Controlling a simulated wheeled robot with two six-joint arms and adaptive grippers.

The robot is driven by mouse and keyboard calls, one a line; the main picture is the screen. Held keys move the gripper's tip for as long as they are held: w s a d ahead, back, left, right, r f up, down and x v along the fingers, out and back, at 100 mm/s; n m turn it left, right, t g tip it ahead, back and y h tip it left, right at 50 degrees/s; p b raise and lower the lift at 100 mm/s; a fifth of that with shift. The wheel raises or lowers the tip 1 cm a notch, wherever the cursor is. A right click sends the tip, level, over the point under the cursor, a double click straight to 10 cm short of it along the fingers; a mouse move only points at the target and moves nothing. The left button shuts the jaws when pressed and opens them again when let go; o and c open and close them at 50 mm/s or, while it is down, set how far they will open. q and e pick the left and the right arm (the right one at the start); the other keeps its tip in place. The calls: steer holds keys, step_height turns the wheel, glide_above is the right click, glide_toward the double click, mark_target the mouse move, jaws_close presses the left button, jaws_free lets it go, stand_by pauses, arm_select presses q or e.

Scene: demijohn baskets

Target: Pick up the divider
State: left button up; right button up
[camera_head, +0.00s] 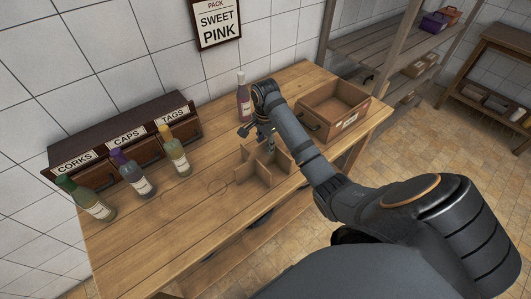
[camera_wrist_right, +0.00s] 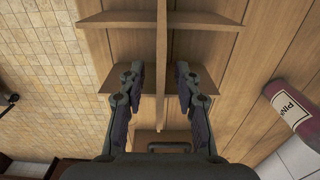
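The divider (camera_head: 262,172) is a set of crossed wooden panels standing on the table, near its middle. In the right wrist view the divider (camera_wrist_right: 207,21) shows as a cross, with one thin panel running between my fingers. My right gripper (camera_head: 268,143) is above the divider and partly hides it in the head view. In the wrist view the right gripper (camera_wrist_right: 160,78) is open, with one finger on each side of that panel and a visible gap on both sides. My left gripper is not in view.
A wooden crate (camera_head: 346,123) stands on the table's right end. A pink bottle (camera_head: 243,104) stands behind my right gripper. Green-capped (camera_head: 90,203), purple-capped (camera_head: 136,179) and yellow (camera_head: 176,157) bottles stand at left, before a labelled organizer (camera_head: 112,125). The table's front left is clear.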

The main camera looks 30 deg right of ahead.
steer(key=shift+w+f, duration=0.1)
steer(key=shift+f, duration=0.45)
jaws_close()
steer(key=shift+r, duration=0.1)
